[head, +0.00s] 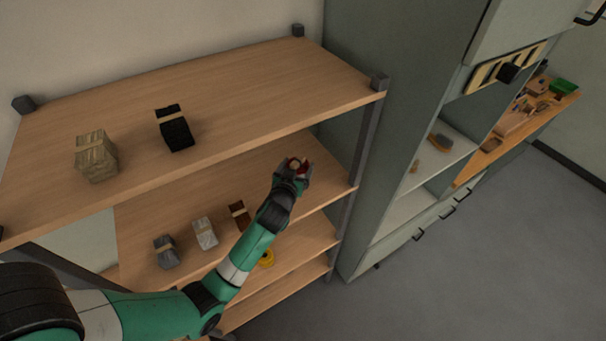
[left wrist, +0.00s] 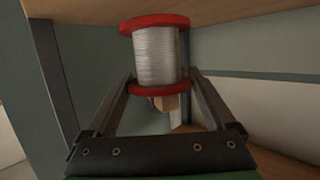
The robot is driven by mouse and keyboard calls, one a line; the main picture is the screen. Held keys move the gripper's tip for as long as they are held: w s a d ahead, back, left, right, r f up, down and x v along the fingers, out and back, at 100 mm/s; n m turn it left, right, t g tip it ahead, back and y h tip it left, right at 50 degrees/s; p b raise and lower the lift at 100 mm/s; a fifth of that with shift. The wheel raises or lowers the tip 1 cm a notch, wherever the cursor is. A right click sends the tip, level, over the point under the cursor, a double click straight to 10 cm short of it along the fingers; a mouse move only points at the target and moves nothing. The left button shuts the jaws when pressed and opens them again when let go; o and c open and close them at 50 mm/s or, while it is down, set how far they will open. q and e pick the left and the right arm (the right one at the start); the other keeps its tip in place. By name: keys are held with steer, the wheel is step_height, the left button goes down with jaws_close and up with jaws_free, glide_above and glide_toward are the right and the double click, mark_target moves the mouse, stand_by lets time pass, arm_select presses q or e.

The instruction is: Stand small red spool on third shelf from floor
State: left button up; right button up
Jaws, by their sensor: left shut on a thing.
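The small spool (head: 298,163) has red flanges and shows at the tip of my left gripper (head: 293,172) in the head view, partly hidden by the jaws. In the left wrist view the spool (left wrist: 157,57) carries silver wire between two red flanges, and my left gripper (left wrist: 158,82) is shut on it near one flange. The third shelf from the floor (head: 160,209) is the board just below the top one. The spool shows over this shelf's right part; I cannot tell whether it touches the board. My right gripper is not in view.
Grey, white and brown bundles (head: 205,233) stand on the third shelf, left of my arm. A yellow spool (head: 266,258) sits lower down. The top shelf (head: 250,85) overhangs, with a tan bundle (head: 97,155) and a black one (head: 177,133). A grey post (head: 367,140) stands to the right.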

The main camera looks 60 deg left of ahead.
arm_select(q)
steer(key=shift+w+a+f+b, duration=0.1)
steer(key=shift+w+f+b, duration=0.05)
steer(key=shift+f+b, duration=0.75)
steer(key=shift+w+a+f+b, duration=0.15)
steer(key=shift+f+b, duration=0.45)
steer(key=shift+f, duration=0.6)
steer(key=o, duration=1.1)
steer(key=shift+d, duration=0.1)
steer(key=shift+o, duration=0.2)
steer(key=shift+r, duration=0.1)
steer(key=shift+r+p, duration=0.2)
steer(key=shift+p, duration=0.1)
steer(key=v, duration=0.9)
steer(key=shift+w+f, duration=0.1)
steer(key=p+v, duration=0.1)
steer(key=v, duration=0.2)
